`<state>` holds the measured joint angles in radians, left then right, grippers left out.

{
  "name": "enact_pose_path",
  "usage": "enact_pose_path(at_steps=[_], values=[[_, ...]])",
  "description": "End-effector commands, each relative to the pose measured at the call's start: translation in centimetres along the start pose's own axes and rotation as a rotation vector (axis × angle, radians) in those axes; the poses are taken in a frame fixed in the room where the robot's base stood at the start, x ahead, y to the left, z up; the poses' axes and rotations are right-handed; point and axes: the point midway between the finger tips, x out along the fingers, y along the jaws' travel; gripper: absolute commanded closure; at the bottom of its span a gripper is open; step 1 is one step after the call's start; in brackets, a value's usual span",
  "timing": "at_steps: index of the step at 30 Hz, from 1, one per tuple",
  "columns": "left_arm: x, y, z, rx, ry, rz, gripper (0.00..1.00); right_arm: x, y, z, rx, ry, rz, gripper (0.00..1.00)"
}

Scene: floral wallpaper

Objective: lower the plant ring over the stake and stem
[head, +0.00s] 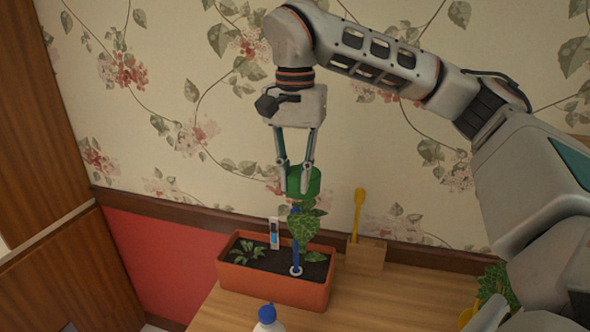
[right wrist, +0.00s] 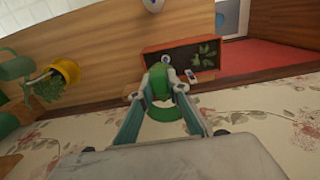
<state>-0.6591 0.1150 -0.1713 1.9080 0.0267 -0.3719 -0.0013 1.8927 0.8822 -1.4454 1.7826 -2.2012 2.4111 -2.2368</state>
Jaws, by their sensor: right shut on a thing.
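My right gripper (head: 296,184) is shut on the green plant ring (head: 308,182) and holds it above the planter. In the right wrist view the ring (right wrist: 165,113) shows between the fingers (right wrist: 164,75). The blue stake (head: 296,252) stands upright in the terracotta planter (head: 275,287), with a white collar at its foot. The leafy stem (head: 305,226) rises beside the stake, and its leaves hide part of it. The ring appears just above the stake top and top leaves; exact alignment in depth cannot be told. My left gripper is not in view.
A white label (head: 274,232) and small seedlings (head: 245,251) stand in the planter. A wooden block (head: 366,256) with a yellow tool (head: 358,208) stands right of it. A blue-capped bottle (head: 267,318) is in front. A potted plant (head: 495,284) is at right; the wall is behind.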

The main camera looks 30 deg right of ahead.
Motion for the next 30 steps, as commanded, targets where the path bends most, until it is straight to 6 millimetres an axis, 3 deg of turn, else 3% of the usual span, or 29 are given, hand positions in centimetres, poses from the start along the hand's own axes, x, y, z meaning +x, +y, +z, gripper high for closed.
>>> enact_pose_path(at_steps=[30], values=[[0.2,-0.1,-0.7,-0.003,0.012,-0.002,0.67,6.5,0.0,0.0,0.0,-0.002,0.001,1.0]])
